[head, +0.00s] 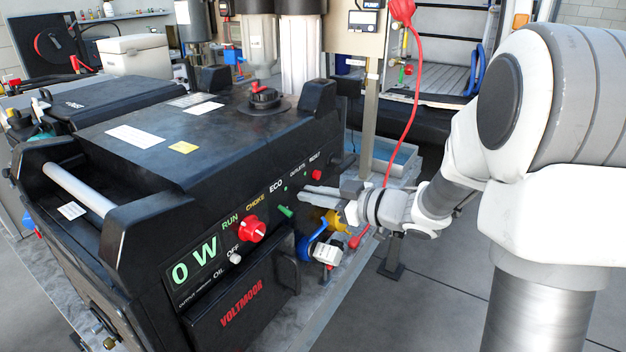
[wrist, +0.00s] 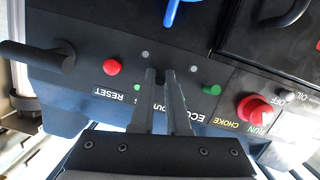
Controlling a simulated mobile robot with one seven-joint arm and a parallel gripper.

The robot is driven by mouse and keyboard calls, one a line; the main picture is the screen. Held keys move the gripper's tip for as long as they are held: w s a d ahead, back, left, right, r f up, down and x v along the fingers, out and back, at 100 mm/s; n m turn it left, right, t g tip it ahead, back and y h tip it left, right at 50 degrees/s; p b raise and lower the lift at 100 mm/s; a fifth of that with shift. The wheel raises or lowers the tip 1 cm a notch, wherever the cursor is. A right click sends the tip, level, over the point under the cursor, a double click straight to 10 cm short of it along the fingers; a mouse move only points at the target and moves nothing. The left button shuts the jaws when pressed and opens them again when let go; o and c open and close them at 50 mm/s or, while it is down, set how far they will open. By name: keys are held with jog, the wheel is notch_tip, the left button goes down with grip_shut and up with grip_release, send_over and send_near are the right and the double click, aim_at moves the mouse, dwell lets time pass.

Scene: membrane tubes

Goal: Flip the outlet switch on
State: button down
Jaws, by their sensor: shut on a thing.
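The black Voltmoor generator (head: 150,190) stands at the left in the head view. Its front panel carries the OUTLETS label (head: 297,168), partly covered by my fingers in the wrist view. My gripper (head: 304,192) reaches in from the right, with its fingertips at the panel below that label. In the wrist view my gripper (wrist: 160,74) points at the panel, its two fingers close together. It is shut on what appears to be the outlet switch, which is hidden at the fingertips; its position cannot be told.
The green ECO switch (wrist: 211,89) and red RESET button (wrist: 111,67) flank my fingers. The red choke knob (head: 251,229) sits farther left in the head view. Blue and yellow socket covers (head: 313,240) and a white plug (head: 328,252) are below. A red cable (head: 413,100) hangs behind.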

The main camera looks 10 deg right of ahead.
jog(key=shift+r+g+h+p, duration=1.05)
jog(key=shift+h+p, duration=0.25)
jog(key=shift+p, duration=3.75)
jog(key=shift+w+a+g+h+p, duration=0.1)
jog(key=shift+g+h+p, duration=0.25)
jog(key=shift+p, duration=0.65)
jog(key=shift+f+g+h+p, duration=0.15)
jog(key=shift+g+h+p, duration=0.15)
jog(key=shift+p, duration=0.8)
jog(key=c, duration=0.9)
grip_release()
jog(key=p+v, duration=0.2)
jog(key=v, duration=1.5)
